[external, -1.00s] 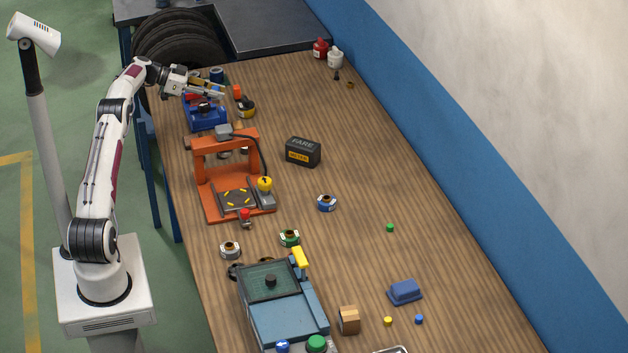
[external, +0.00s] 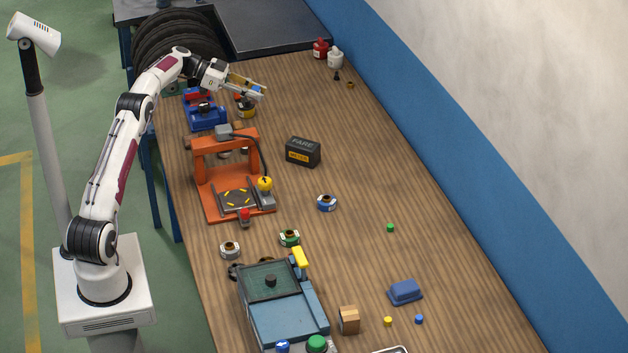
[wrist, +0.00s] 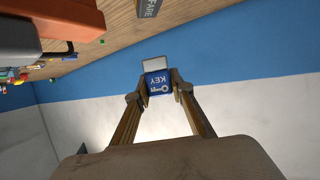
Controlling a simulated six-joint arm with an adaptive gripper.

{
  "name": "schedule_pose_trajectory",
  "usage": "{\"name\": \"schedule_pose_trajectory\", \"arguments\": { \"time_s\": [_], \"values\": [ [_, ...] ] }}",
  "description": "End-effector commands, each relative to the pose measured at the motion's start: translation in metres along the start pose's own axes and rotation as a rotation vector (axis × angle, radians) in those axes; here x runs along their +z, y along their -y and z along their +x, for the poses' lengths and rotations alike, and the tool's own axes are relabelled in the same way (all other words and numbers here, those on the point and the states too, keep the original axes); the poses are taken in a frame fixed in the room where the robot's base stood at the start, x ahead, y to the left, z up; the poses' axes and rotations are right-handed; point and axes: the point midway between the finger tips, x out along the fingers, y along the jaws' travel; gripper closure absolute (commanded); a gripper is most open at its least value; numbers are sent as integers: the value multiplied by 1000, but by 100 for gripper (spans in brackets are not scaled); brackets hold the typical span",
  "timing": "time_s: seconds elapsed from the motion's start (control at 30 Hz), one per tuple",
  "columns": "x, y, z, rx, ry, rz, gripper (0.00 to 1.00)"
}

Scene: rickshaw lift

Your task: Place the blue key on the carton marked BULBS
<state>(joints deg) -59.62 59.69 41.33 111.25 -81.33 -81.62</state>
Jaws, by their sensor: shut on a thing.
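My gripper (external: 261,91) is raised over the far left part of the bench, beyond the blue vise. It is shut on the blue key (wrist: 158,82), which also shows as a small blue patch between the fingers in the external view (external: 257,89). In the wrist view the key's blue face reads KEY with a white key symbol, and a pale grey end sticks out past the fingertips. A small brown carton (external: 348,321) stands near the front of the bench. No BULBS marking is legible on it.
The blue vise (external: 206,117) and orange press frame (external: 200,173) line the bench's left side. A black FARE METER box (external: 303,151) stands mid-bench. A blue-grey machine (external: 283,318) is beside the carton. The bench's right half is mostly clear, with a few small pieces.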

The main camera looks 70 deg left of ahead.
Motion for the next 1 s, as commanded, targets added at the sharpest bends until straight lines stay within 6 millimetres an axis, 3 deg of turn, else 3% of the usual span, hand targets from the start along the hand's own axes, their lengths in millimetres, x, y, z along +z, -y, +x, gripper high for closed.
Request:
{"name": "schedule_pose_trajectory", "arguments": {
  "time_s": [0.1, 0.5, 1.0],
  "values": [
    [-15, -21, 35, 53, 0, 22, 97],
    [-58, -103, 136, 218, -2, 89, 97],
    [-100, -232, 239, 427, -3, 175, 97]
  ]
}}
